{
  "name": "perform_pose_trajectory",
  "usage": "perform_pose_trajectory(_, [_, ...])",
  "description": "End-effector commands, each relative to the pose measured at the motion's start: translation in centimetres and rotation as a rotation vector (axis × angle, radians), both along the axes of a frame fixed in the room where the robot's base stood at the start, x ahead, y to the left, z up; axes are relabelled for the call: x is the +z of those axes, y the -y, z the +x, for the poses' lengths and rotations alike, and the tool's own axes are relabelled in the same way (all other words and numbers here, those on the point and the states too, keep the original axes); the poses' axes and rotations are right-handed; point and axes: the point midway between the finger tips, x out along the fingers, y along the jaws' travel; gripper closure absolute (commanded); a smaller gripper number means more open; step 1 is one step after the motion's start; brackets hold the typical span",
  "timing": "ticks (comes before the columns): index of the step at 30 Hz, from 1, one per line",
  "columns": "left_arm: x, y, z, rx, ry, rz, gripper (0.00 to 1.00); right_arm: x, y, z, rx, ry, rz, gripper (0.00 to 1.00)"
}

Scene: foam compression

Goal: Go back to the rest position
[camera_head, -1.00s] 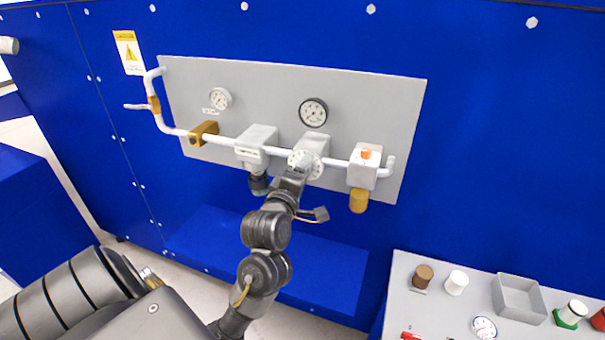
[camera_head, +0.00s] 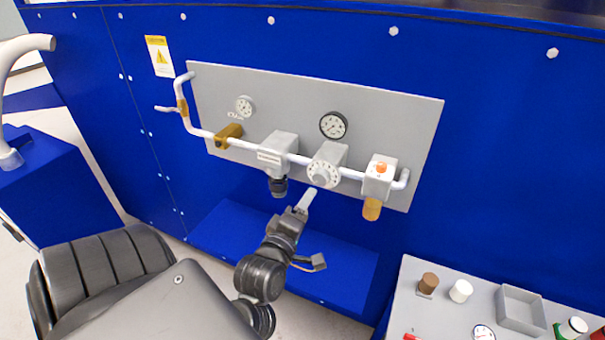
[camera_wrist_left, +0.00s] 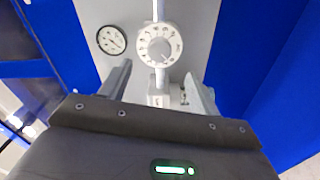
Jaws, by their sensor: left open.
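My left gripper (camera_head: 303,203) is in front of the grey panel (camera_head: 225,88), just below the white numbered dial (camera_head: 323,174). It is open and apart from the dial, with nothing between its fingers. In the left wrist view the two fingers (camera_wrist_left: 160,90) stand apart, and the dial (camera_wrist_left: 158,45) shows beyond them with a clear gap. My left arm comes in from the lower left of the head view. My right gripper is in neither view.
The panel carries a white pipe, a black-rimmed gauge (camera_head: 333,125), a grey box valve (camera_head: 279,150) and a white block with an orange button (camera_head: 381,168). A blue ledge (camera_head: 340,275) juts out below. A light table (camera_head: 455,310) with small parts stands at lower right.

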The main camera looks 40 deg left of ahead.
Motion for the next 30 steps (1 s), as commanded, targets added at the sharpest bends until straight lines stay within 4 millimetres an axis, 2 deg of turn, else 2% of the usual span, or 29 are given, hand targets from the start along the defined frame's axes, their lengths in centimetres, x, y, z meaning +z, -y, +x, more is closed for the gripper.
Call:
perform_pose_trajectory(6, [0.0,0.3,-0.8,0.0,0.001,-0.002,0.38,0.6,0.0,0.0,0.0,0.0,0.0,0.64])
perform_pose_trajectory(23, [-0.1,0.3,-0.8,-0.002,-0.004,0.002,0.38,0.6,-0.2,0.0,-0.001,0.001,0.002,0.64])
perform_pose_trajectory(26, [-1.4,1.1,-0.8,-0.039,-0.08,0.05,0.38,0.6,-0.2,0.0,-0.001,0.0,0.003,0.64])
perform_pose_trajectory(29, [-4.9,3.3,-1.3,-0.15,-0.282,0.19,0.38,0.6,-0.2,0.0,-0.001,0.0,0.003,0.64])
perform_pose_trajectory(30, [-6.8,4.4,-1.8,-0.217,-0.386,0.268,0.38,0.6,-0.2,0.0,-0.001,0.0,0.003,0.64])
